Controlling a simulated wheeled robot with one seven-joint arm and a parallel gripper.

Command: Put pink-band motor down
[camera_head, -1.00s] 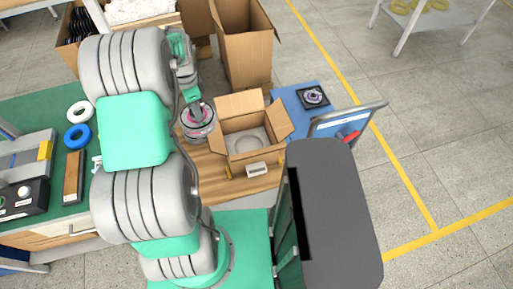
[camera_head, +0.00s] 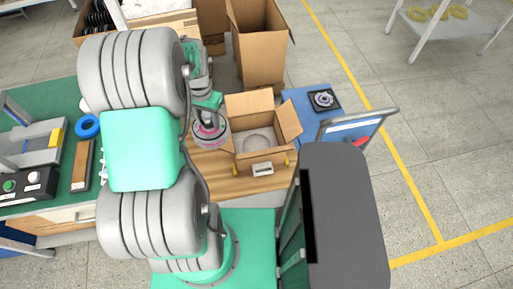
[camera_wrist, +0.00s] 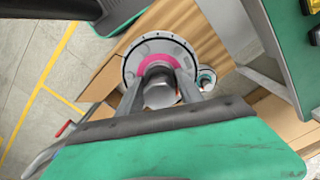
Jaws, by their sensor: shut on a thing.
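The pink-band motor (camera_wrist: 135,62) is a round grey disc with a pink ring around its hub. My gripper (camera_wrist: 161,92) is shut on its central hub, with one finger on each side. In the head view the motor (camera_head: 210,134) hangs from my gripper over the wooden tabletop (camera_head: 225,177), just left of the open cardboard box (camera_head: 262,106). It looks close to the box's left flap; whether they touch, or whether the motor touches the wood, I cannot tell. A pale round recess (camera_head: 256,143) shows inside the box.
A blue cart (camera_head: 305,117) with a dark square pad carrying a round part (camera_head: 323,98) stands right of the box. A tall carton (camera_head: 258,50) stands behind. A green bench (camera_head: 62,165) is at left.

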